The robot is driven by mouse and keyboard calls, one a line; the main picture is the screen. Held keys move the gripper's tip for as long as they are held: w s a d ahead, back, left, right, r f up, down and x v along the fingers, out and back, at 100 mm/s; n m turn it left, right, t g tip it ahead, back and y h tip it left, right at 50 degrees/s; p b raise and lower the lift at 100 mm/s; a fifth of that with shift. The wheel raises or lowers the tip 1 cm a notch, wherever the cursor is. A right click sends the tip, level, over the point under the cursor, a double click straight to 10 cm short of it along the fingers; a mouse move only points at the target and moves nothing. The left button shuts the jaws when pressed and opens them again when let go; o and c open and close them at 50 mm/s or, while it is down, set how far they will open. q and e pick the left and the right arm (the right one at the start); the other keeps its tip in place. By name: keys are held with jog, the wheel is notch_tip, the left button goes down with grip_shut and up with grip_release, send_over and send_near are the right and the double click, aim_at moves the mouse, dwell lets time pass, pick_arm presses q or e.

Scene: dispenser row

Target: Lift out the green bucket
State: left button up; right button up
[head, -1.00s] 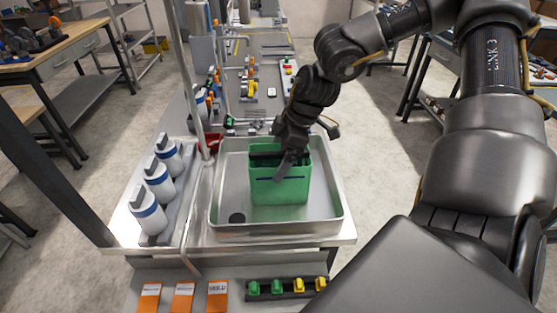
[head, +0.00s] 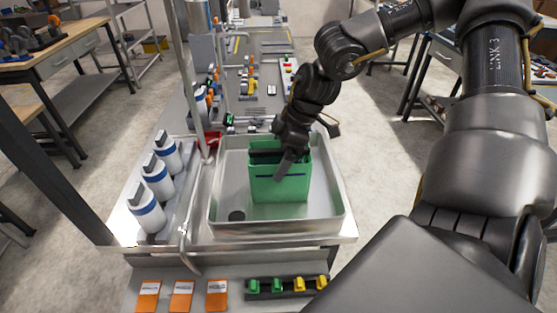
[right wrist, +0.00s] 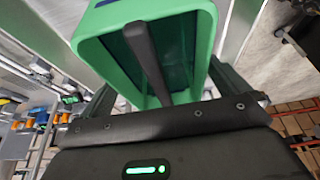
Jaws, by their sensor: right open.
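The green bucket (head: 280,186) stands upright in the grey metal sink basin (head: 225,205). My right gripper (head: 287,165) is at the bucket's top, pointing down at it. In the right wrist view the bucket (right wrist: 205,35) fills the upper middle, with its open mouth facing the camera. A dark handle bar (right wrist: 148,55) crosses that mouth. The open fingers of the right gripper (right wrist: 162,92) show on either side of the bucket's near end; whether they touch it I cannot tell. My left gripper is out of view.
White bottles with blue bands (head: 158,178) stand left of the basin. A metal pole (head: 192,75) rises between them and the bench behind. Orange cards (head: 182,295) and green and yellow clips (head: 287,286) lie along the front. The basin floor has a dark drain (head: 236,216).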

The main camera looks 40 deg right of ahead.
jog(key=c, duration=1.8)
jog(key=shift+w, duration=0.1)
jog(key=shift+c, duration=0.6)
jog(key=shift+r, duration=0.15)
jog(key=shift+r+p, duration=0.25)
jog(key=shift+p, duration=0.35)
jog(key=shift+w+r, duration=0.15)
jog(key=shift+r, duration=0.15)
notch_tip(320, 180, up, 9)
jog(key=shift+f+b, duration=0.2)
jog(key=shift+b, duration=0.75)
jog(key=shift+r, duration=0.35)
